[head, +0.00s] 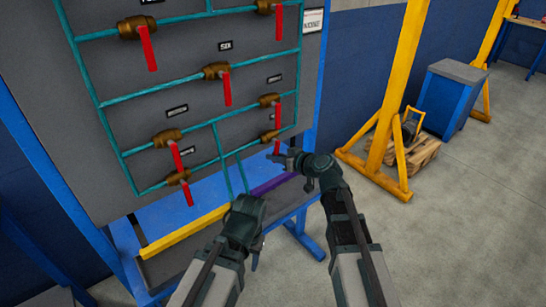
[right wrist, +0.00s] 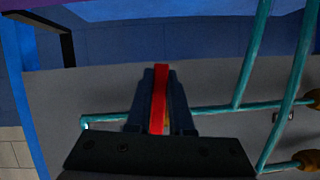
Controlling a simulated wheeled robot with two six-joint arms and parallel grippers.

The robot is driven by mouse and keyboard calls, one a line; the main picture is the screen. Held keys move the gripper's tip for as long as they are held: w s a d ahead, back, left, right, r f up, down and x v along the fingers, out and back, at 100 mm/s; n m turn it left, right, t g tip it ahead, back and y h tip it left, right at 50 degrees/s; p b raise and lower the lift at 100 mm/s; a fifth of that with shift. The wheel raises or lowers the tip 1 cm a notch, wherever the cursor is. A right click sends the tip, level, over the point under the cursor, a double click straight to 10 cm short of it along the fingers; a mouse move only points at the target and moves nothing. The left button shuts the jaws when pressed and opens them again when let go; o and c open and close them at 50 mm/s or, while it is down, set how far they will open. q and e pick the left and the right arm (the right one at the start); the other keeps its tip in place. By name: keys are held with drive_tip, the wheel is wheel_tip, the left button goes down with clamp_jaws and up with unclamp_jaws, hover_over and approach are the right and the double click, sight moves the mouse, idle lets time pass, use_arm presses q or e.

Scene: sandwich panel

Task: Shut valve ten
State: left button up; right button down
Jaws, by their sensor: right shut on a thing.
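Brass valves with red lever handles sit on teal pipes on a grey panel (head: 130,95). The lowest valve on the right (head: 269,136) has its red handle (head: 277,147) pointing down; its label is not readable, so I cannot confirm it is valve ten. My right gripper (head: 276,157) is at the lower end of this handle. In the right wrist view the right gripper (right wrist: 159,72) is shut on the red handle (right wrist: 158,98), which stands between the two dark fingers. My left gripper (head: 257,256) hangs low in front of the panel, away from the valves, its fingers mostly hidden.
Other valves include one under the label SIX (head: 216,71) and one at lower left (head: 178,177). A blue shelf (head: 160,215) with a yellow bar (head: 185,232) and a purple bar (head: 272,185) lies below.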

drive_tip(key=shift+w+d+n+h, duration=0.2)
drive_tip(key=shift+d+n+h, duration=0.15)
drive_tip(key=shift+n, duration=0.25)
idle(0.3)
drive_tip(key=c, duration=0.8)
unclamp_jaws()
drive_tip(key=p+v, duration=0.5)
drive_tip(key=v, duration=0.8)
drive_tip(key=shift+s+d, duration=0.2)
drive_tip(key=shift+s, duration=0.2)
drive_tip(key=shift+a, duration=0.1)
